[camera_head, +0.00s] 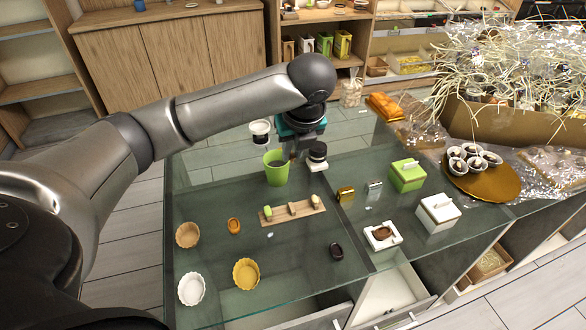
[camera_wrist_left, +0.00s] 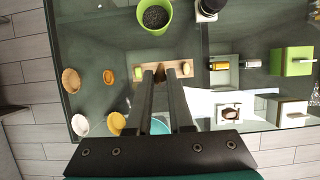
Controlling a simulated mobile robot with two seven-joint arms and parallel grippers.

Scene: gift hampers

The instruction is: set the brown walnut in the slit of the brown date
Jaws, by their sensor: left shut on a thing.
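The brown date (camera_head: 381,233) lies in a small white dish at the right front of the glass table; it also shows in the left wrist view (camera_wrist_left: 231,112). My left gripper (camera_head: 293,158) is over the table near the green cup, behind the wooden tray and away from the date. In the left wrist view its two dark fingers (camera_wrist_left: 160,70) are close together, with a small brown thing, seemingly the walnut (camera_wrist_left: 160,75), between their tips. The head view does not show this grip clearly. My right gripper is out of view.
A wooden tray (camera_head: 301,214) carries small pieces. A green cup (camera_head: 276,172) and a black-topped jar (camera_head: 317,154) stand behind it. A dark oval piece (camera_head: 336,251) lies left of the dish. White (camera_head: 437,213) and green (camera_head: 407,177) boxes stand close to the dish. Paper cups (camera_head: 246,274) sit front left.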

